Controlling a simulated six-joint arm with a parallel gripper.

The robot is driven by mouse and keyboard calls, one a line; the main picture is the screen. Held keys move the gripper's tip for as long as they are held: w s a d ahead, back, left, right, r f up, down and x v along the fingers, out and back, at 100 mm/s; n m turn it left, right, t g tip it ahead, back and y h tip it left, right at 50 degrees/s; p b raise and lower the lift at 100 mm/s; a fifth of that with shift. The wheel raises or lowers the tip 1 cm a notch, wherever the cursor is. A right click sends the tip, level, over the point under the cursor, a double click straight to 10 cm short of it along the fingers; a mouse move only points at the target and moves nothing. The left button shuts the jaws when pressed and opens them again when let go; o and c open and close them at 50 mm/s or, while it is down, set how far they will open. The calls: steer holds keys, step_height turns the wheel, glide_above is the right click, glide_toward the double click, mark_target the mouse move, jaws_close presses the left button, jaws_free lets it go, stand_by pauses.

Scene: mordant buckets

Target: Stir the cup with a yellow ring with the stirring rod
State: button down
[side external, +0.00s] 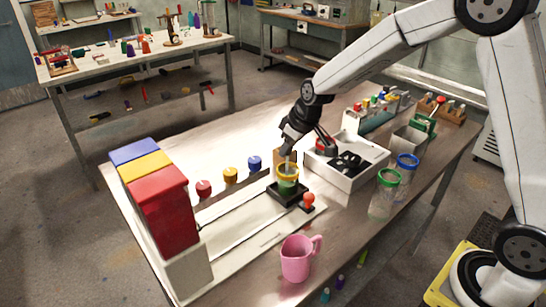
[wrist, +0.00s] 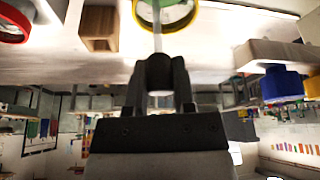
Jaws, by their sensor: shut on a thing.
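The cup with a yellow ring (side external: 288,183) stands upright in a dark square holder near the middle of the table, with green showing in it. Its yellow ring also shows at the top edge of the wrist view (wrist: 178,22). My gripper (side external: 289,147) is above this cup, pointing down, and is shut on the pale stirring rod (side external: 287,163). In the wrist view the rod (wrist: 157,32) runs from the fingertips (wrist: 158,75) toward the cup's opening. The rod's lower end appears to be inside the cup, but its tip is hidden.
A white tray (side external: 322,168) with dark inserts stands close right of the cup. A red knob (side external: 308,199) is beside the holder. Cups with green (side external: 389,178) and blue (side external: 407,160) rings stand farther right. A pink mug (side external: 296,262) is in front. Tall coloured boxes (side external: 163,205) stand left.

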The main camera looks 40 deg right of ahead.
steer(key=shift+a, duration=0.1)
steer(key=shift+a, duration=0.6)
steer(key=shift+s+a, duration=0.3)
steer(key=shift+s, duration=0.25)
